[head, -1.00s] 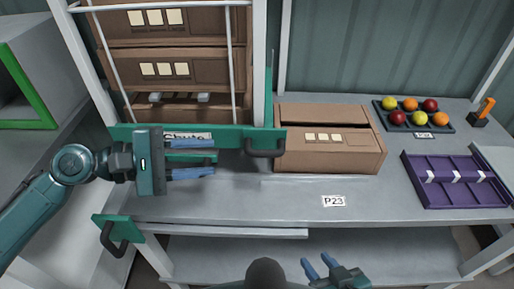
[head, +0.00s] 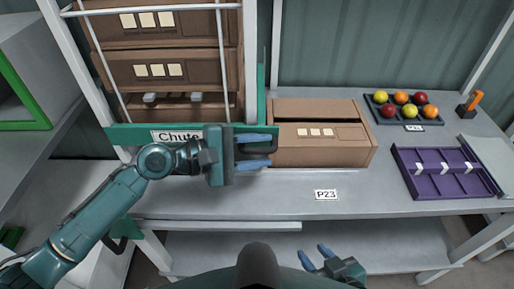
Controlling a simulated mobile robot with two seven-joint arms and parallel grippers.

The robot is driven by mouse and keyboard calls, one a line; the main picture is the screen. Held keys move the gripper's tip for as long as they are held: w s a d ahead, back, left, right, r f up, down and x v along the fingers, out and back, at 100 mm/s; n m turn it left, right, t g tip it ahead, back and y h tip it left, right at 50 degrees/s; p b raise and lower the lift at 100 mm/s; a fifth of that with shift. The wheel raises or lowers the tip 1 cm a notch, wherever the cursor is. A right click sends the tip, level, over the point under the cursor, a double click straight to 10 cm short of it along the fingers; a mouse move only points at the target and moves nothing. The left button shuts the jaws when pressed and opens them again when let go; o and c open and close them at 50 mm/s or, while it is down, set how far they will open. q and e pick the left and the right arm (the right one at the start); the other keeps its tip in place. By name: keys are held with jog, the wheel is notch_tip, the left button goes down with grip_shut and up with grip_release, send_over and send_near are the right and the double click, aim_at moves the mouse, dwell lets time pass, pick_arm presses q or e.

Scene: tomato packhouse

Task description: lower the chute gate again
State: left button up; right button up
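The chute (head: 62,60) is a white-framed rack with stacked brown cartons at the back left. A green gate bar (head: 130,134) with a "Chute" label (head: 176,135) crosses its front, just below the lowest carton. The bar's dark handle (head: 247,150), at its right end, is mostly hidden by my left gripper. My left gripper (head: 254,151) has its blue fingers apart, one above and one below the handle; I cannot tell if they touch it. My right gripper (head: 316,256) is low in front of the bench, fingers apart and empty.
A brown carton (head: 322,150) stands on the bench just right of the handle. A tray of fruit (head: 406,121), an orange-handled tool (head: 472,104) and a purple crate (head: 440,190) lie further right. The bench around the P23 label (head: 326,194) is clear.

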pick_arm(q)
jog(key=shift+c, duration=0.2)
grip_shut()
jog(key=shift+f, duration=0.1)
